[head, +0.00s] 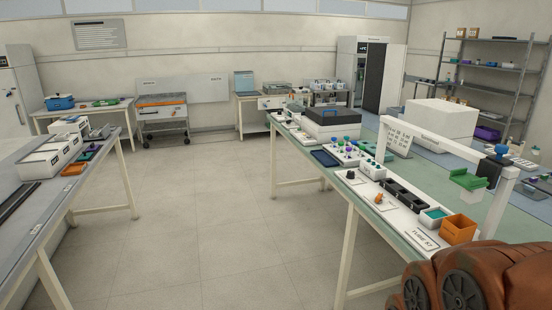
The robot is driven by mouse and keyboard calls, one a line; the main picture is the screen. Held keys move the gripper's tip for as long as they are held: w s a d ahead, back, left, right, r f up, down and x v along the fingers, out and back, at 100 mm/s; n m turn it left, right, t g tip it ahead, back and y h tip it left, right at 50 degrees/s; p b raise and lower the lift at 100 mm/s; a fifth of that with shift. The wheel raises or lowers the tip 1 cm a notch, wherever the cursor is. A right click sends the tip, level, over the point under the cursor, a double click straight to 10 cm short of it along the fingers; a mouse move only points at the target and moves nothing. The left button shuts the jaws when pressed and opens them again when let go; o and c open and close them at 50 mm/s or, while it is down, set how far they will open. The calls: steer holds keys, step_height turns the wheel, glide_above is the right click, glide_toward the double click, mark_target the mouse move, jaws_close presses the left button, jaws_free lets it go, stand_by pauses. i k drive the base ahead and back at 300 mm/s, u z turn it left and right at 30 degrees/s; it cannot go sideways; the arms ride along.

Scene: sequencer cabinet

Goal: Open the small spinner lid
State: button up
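I cannot pick out the small spinner with certainty. No gripper fingers show in the head view.
The right bench (345,187) holds trays, small bottles, an orange bin (458,229) and a white frame with a green piece (467,179). The left bench (82,182) stands opposite. A cart (162,113) is at the back wall. The floor (205,225) between benches is clear.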

mark_target(327, 116)
steer(key=u, duration=0.3)
steer(key=i, duration=1.75)
steer(key=u, duration=0.2)
steer(key=i, duration=1.6)
steer(key=z, duration=0.05)
